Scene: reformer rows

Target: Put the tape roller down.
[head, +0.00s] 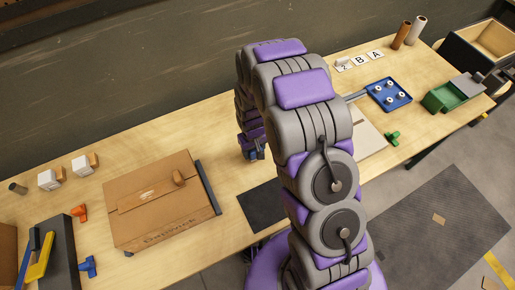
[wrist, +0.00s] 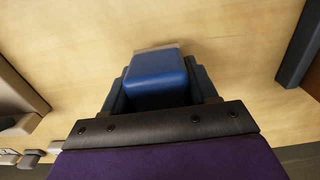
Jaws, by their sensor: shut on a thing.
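My gripper (head: 253,151) is over the middle of the wooden table, right of the cardboard box. In the wrist view my gripper (wrist: 160,85) is shut on a blue block-shaped thing (wrist: 158,70), which I take to be the tape roller. A thin grey-brown edge shows beyond its far end. The rest of it is hidden, and I cannot tell whether it touches the table (wrist: 225,40). In the head view only a small dark blue part shows at the gripper, and my arm hides much of that area.
The cardboard box (head: 150,220) has a dark bar (head: 207,187) along its right side. A dark mat (head: 262,206) lies at the front edge. A blue tray (head: 388,94), a green clamp-like piece (head: 393,137) and a green bin (head: 452,95) are at right. Bare table surrounds the gripper.

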